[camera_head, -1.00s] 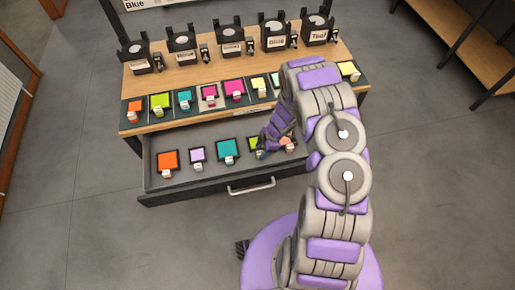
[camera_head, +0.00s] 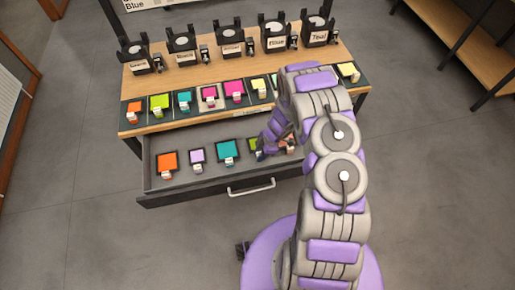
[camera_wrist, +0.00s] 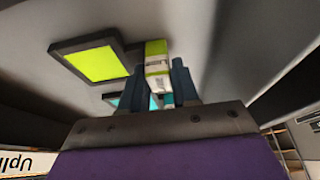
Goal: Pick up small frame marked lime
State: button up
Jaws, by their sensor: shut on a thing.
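The small lime frame (camera_wrist: 95,62), a lime pane in a dark square border, shows at the upper left of the wrist view. Its white and lime tab sits between the two blue fingers of my gripper (camera_wrist: 164,84), which is shut on it. In the head view the lime frame (camera_head: 253,143) is in the open drawer, partly hidden by my gripper (camera_head: 264,150). I cannot tell whether it is clear of the drawer floor.
The open drawer (camera_head: 149,185) also holds an orange frame (camera_head: 167,161), a lilac frame (camera_head: 197,156) and a teal frame (camera_head: 228,149). Floor in front is clear.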

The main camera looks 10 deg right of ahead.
jog(key=shift+r, duration=0.1)
grip_shut()
notch_tip(320, 180, up, 8)
jog(key=shift+d+f+p, duration=0.15)
jog(key=shift+f+p, duration=0.1)
jog(key=shift+p, duration=0.9)
jog(key=d+p, duration=0.1)
jog(key=d, duration=1.6)
notch_tip(320, 180, up, 26)
jog(key=p, duration=0.8)
jog(key=shift+d, duration=0.45)
jog(key=shift+f, duration=0.15)
